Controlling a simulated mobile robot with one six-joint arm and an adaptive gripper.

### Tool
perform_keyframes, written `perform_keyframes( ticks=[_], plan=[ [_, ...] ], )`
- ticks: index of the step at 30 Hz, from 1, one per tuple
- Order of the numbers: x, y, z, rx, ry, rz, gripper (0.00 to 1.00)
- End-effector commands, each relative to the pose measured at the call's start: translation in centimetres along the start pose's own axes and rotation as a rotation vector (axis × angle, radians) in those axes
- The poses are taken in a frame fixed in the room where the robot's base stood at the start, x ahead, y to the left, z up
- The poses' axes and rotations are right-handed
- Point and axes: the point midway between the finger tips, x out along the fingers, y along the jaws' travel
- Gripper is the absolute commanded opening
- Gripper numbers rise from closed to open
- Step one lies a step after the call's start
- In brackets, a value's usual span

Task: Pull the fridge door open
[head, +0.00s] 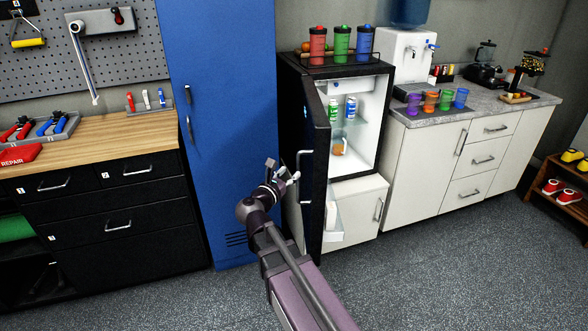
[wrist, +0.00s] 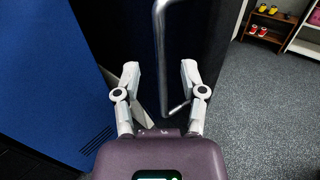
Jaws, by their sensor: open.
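The small black fridge (head: 292,80) stands between the blue locker and the white counter. Its door (head: 317,185) is swung well open toward me, and the lit inside (head: 362,110) shows cans on a shelf. The door's metal bar handle (head: 303,165) is on its outer face, at the left. My gripper (head: 284,174) is at the handle, left of the door. In the wrist view my gripper (wrist: 160,72) is open, and the handle (wrist: 161,45) runs between its two fingers. I cannot tell whether either finger touches the bar.
The blue locker (head: 222,110) stands close on the left. A white counter (head: 430,165) with cups and a water dispenser (head: 405,58) is on the right. Three lidded shakers (head: 342,44) stand on the fridge. The grey floor (head: 450,270) in front is clear.

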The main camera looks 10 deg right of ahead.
Motion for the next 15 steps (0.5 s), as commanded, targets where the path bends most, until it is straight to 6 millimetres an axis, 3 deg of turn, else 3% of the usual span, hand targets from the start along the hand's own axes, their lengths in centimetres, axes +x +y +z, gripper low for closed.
perform_keyframes(
  ticks=[6, 15],
  plan=[
    [-3.2, -0.1, 0.0, 0.000, 0.000, 0.001, 0.54],
    [-5.7, -0.1, 0.0, 0.000, 0.000, 0.000, 0.54]
  ],
)
